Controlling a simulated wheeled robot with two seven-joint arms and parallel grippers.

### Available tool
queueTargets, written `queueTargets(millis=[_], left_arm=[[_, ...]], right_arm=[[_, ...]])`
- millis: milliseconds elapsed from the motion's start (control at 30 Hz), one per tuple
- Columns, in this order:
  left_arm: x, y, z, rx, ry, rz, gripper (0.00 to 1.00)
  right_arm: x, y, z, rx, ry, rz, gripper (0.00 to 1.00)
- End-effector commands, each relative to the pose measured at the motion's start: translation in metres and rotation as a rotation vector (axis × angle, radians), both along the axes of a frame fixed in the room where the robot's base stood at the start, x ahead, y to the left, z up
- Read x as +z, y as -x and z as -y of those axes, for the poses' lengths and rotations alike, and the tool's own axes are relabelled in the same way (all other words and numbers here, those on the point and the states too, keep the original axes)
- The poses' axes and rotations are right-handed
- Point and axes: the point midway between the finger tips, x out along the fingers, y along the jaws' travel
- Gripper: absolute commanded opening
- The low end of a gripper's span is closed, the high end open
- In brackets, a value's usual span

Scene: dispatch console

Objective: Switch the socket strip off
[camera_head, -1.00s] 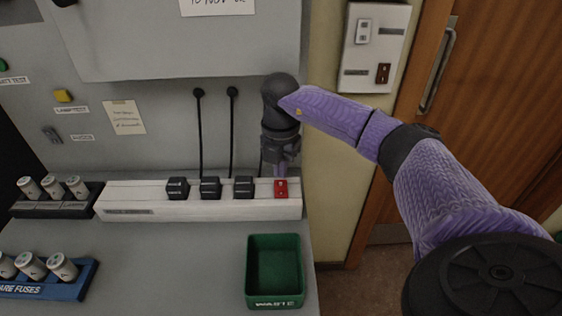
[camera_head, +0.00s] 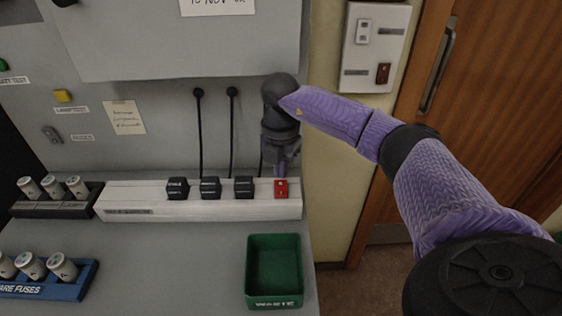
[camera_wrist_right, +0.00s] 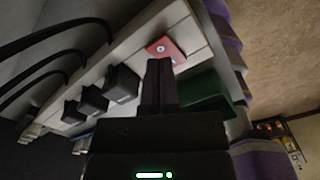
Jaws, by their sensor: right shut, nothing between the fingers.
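The white socket strip (camera_head: 140,202) lies along the back of the desk, with several black plugs (camera_head: 210,188) in it. Its red switch (camera_head: 281,188) is at the strip's right end. My right gripper (camera_head: 280,180) points down with its shut, empty fingertips at the back part of the red switch. In the right wrist view the shut fingers (camera_wrist_right: 159,66) reach to the red switch (camera_wrist_right: 165,50) and hide part of it. I cannot tell whether they touch it or which way the rocker is tilted. My left gripper does not show.
A green waste bin (camera_head: 274,270) stands in front of the strip's right end. Fuse holders (camera_head: 52,205) and a blue spare fuse rack (camera_head: 50,282) are at the left. Black cables (camera_head: 200,135) hang behind the plugs. A wall switch panel (camera_head: 376,48) is at the upper right.

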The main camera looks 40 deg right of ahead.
Motion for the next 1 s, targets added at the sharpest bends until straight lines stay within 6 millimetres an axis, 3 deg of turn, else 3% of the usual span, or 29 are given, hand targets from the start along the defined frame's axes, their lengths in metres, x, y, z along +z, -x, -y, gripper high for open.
queueTargets(millis=[1000], left_arm=[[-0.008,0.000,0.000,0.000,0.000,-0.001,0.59]], right_arm=[[-0.015,0.000,0.000,0.000,0.000,0.000,0.00]])
